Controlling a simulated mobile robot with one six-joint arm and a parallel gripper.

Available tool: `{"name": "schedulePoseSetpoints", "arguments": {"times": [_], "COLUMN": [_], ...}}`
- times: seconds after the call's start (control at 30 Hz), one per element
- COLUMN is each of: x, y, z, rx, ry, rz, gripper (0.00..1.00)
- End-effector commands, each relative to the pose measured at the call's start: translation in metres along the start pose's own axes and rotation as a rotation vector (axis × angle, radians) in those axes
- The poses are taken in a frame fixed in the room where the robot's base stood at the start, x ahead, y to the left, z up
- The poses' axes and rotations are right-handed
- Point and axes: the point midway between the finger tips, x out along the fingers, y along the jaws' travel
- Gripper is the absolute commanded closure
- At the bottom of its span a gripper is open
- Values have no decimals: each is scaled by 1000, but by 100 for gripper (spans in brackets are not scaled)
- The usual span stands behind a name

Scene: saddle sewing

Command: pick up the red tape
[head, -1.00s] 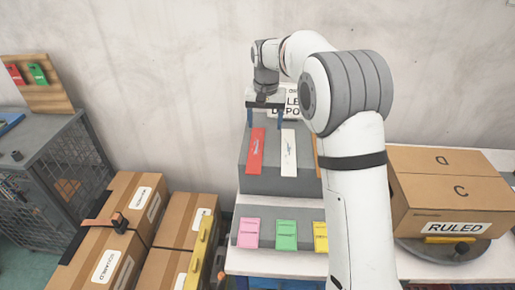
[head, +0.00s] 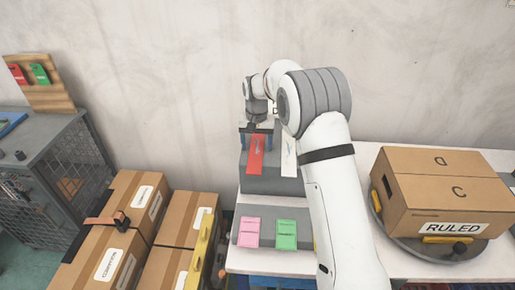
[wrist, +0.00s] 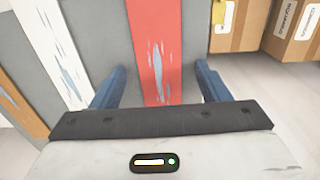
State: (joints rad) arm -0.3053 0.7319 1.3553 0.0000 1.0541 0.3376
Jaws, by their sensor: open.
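The red tape (head: 256,158) is a flat red strip on the upper step of the grey stepped stand. In the wrist view the red tape (wrist: 153,45) runs lengthwise between my two blue fingers. My gripper (head: 257,140) is open and empty over the strip's far end, with one finger on each side. The wrist view shows my gripper (wrist: 158,85) with gaps between the strip and both fingers. I cannot tell how far the fingertips are above the stand.
A white strip (head: 289,157) lies right of the red one. An orange strip (wrist: 14,98) shows beyond it in the wrist view. Pink (head: 249,232) and green (head: 286,234) pads sit on the lower step. A cardboard box (head: 440,190) stands at right; the wall is close behind.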

Motion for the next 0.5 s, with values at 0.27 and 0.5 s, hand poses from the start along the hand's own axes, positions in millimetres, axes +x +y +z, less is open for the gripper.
{"name": "schedulePoseSetpoints", "arguments": {"times": [0.27,0.5], "x": [0,0], "y": [0,1], "z": [0,0], "rx": [1,1], "ry": [0,0], "rz": [0,0], "gripper": [42,62]}}
